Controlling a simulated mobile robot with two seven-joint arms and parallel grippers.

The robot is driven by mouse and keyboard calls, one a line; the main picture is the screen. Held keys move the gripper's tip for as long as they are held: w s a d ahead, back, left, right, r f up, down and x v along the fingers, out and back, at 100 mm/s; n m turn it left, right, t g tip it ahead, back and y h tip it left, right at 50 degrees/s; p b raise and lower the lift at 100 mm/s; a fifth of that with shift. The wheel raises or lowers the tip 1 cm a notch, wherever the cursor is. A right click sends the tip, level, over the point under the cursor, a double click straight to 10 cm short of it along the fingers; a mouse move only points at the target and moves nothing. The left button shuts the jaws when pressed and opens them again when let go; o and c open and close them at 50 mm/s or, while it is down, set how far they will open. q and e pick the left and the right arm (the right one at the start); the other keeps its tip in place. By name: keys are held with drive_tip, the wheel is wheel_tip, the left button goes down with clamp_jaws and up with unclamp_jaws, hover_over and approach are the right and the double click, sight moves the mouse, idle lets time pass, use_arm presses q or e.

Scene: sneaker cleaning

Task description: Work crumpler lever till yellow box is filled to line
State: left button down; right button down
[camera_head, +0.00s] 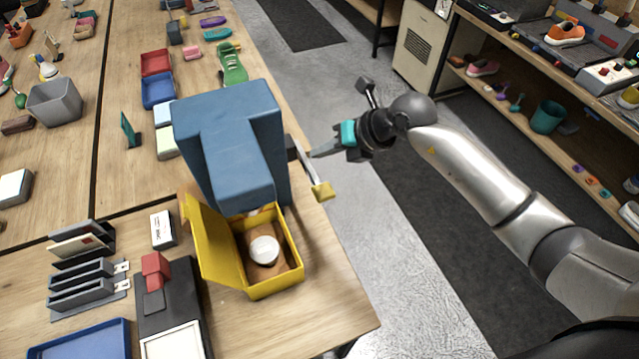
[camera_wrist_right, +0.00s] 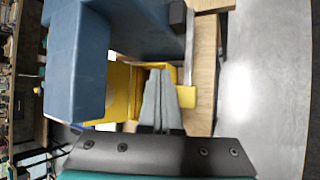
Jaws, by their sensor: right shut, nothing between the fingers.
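The blue crumpler (camera_head: 228,140) stands on the wooden table in the head view. Its lever, a grey bar with a yellow end (camera_head: 322,191), sticks out on its right side, tilted downward. The open yellow box (camera_head: 285,285) sits in front of the crumpler, its lid raised on the left. Inside it are brown paper and a round white thing; I cannot make out a fill line. My right gripper (camera_head: 314,154) is shut and empty beside the lever's upper part. In the right wrist view, its fingers (camera_wrist_right: 161,100) are together near the lever's yellow end (camera_wrist_right: 191,101). My left gripper is not in view.
A black device with a red block (camera_head: 156,268) and grey holders (camera_head: 82,285) stand left of the box. A green shoe (camera_head: 232,64) and red and blue trays lie farther back. Open floor (camera_head: 345,215) lies right of the table; shelves (camera_head: 560,110) stand beyond.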

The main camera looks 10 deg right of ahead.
drive_tip(key=b, duration=0.4)
hover_over(323, 186)
wheel_tip(323, 186, down, 6)
drive_tip(key=shift+w+r, duration=0.1)
drive_tip(key=shift+f+b, duration=0.4)
drive_tip(key=shift+f, duration=0.05)
drive_tip(key=shift+f, duration=0.1)
idle(1.3)
drive_tip(key=shift+f, duration=0.3)
